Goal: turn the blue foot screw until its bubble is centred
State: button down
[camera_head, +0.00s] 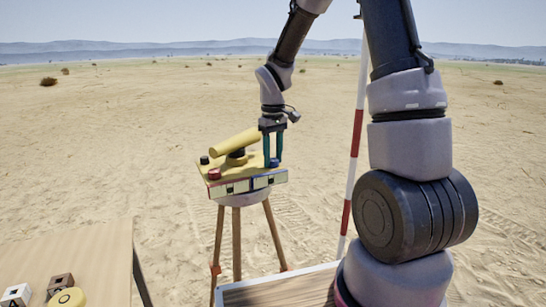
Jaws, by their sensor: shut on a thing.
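The yellow levelling instrument (235,178) stands on a wooden tripod (236,240), with a yellow telescope tube (234,141) on top. The blue foot screw (274,162) is at the right of its plate, between the teal fingers of my gripper (273,162). My gripper points down and is shut on the blue foot screw. A red foot screw (214,174) is at the front left and a black one (204,160) at the back left. The front face has a red-framed vial (230,188) and a blue-framed vial (268,180). The bubbles are too small to judge.
A wooden table (85,250) at the lower left holds small lettered blocks and a yellow round piece (66,298). A white-rimmed wooden tray (280,289) is at the bottom centre. A red-and-white pole (356,135) stands right of the instrument. Open sand lies around.

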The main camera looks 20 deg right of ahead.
aim_at(273, 160)
jog(key=shift+c, duration=2.1)
grip_release()
jog(key=shift+r, duration=0.15)
notch_tip(273, 160, up, 11)
jog(key=shift+f, duration=0.2)
